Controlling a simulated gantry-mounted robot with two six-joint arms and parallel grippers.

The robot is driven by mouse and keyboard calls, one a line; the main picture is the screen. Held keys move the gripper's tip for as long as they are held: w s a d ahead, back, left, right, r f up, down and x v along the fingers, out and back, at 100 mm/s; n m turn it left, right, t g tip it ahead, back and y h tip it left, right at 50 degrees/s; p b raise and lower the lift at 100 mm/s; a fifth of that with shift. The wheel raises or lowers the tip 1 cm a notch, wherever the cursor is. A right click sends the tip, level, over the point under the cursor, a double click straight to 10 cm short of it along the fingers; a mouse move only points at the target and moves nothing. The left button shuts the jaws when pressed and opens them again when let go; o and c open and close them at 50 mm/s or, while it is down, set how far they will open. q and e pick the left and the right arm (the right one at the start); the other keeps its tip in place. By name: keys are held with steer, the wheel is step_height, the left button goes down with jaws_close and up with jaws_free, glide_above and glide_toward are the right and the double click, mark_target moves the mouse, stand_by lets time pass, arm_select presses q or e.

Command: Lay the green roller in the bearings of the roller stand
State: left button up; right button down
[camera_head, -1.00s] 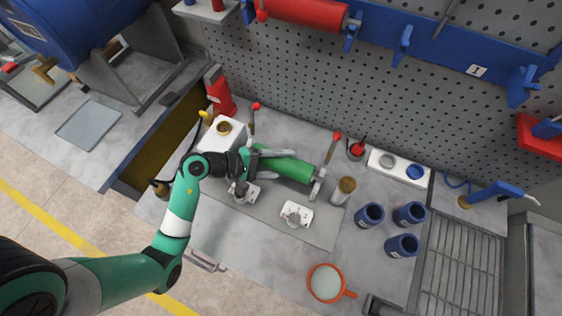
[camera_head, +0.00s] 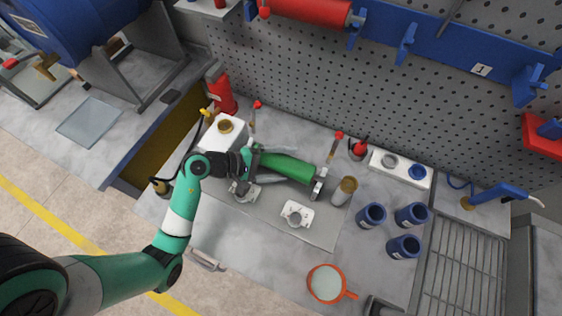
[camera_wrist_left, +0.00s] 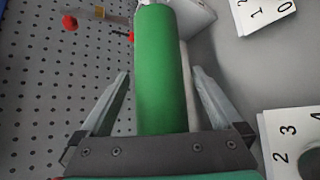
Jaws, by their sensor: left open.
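The green roller (camera_head: 291,169) lies on the roller stand on the worktop. Its right end is at the stand's right upright (camera_head: 320,183), where a red-knobbed lever rises; its left end is partly covered by my left gripper. I cannot tell how it sits in the bearings. My left gripper (camera_head: 281,165) is open, with one finger on each side of the roller. In the left wrist view the roller (camera_wrist_left: 161,70) runs between the two spread fingers (camera_wrist_left: 160,95), with a gap visible on both sides. My right gripper is not in view.
White dial blocks (camera_head: 297,213) stand in front of the roller. A metal cup (camera_head: 344,190) is right of the stand, with blue cups (camera_head: 371,215) beyond. A white box (camera_head: 222,133) and red bottle (camera_head: 222,95) stand at left. The pegboard (camera_head: 300,85) rises behind.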

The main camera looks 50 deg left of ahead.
arm_select(q)
steer(key=p+v, duration=0.1)
steer(key=v, duration=1)
steer(key=shift+s+a, duration=0.2)
steer(key=shift+s, duration=0.05)
steer(key=shift+r, duration=0.1)
